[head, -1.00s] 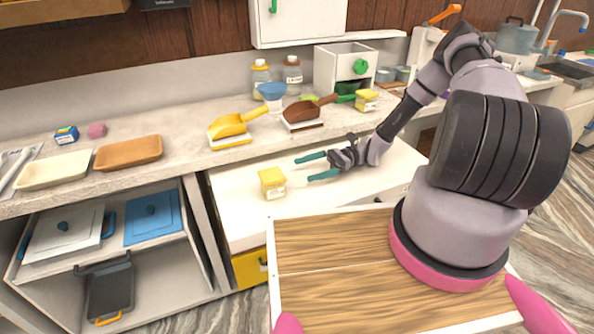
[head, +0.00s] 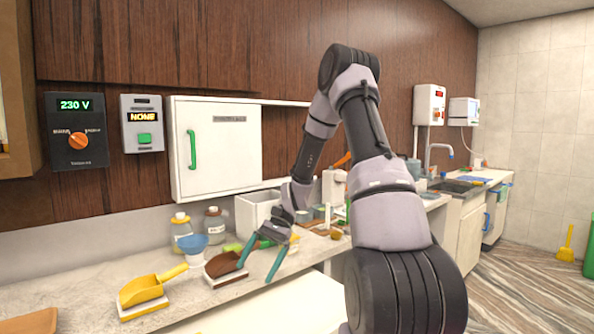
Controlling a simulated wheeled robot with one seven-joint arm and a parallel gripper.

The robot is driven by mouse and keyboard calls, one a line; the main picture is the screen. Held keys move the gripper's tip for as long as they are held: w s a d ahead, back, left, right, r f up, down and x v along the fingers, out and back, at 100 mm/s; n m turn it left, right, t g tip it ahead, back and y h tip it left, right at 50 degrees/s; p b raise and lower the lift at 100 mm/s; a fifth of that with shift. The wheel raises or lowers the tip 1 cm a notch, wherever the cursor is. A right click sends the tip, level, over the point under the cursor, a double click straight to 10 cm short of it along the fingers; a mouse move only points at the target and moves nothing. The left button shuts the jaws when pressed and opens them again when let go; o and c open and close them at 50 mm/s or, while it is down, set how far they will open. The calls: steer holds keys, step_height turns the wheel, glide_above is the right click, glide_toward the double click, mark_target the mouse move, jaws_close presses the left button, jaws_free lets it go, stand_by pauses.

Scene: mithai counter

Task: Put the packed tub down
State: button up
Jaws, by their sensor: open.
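My gripper (head: 254,273) is open, with its two teal fingers apart and pointing down over the counter. I see nothing between the fingers. They overlap the view of the brown scoop (head: 222,264) on the counter. A small yellow item (head: 294,241) shows partly behind the gripper; I cannot tell from this view whether it is a tub. The lower white surface (head: 290,312) shows only in part at the bottom, with no tub on the part in view.
A yellow scoop (head: 142,290), a blue funnel (head: 193,243) and two jars stand on the stone counter (head: 90,306). A white wall cabinet (head: 222,150) with a green handle hangs above. A sink (head: 458,187) is at the back right, with open floor (head: 530,280) in front.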

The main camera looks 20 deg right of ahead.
steer(key=s+d+r+n+t+h, duration=0.1)
steer(key=s+r+t, duration=0.3)
steer(key=r, duration=0.5)
steer(key=s+d+r+n+t+h, duration=0.2)
steer(key=s+r+t+h, duration=0.1)
steer(key=s+r, duration=0.4)
steer(key=s+d+r+n+t+h, duration=0.1)
steer(key=s+r+t, duration=0.3)
steer(key=r, duration=0.8)
steer(key=shift+s+d+r+n+t+h, duration=0.15)
steer(key=shift+s+r+n+t+h, duration=0.15)
steer(key=shift+s+h, duration=0.3)
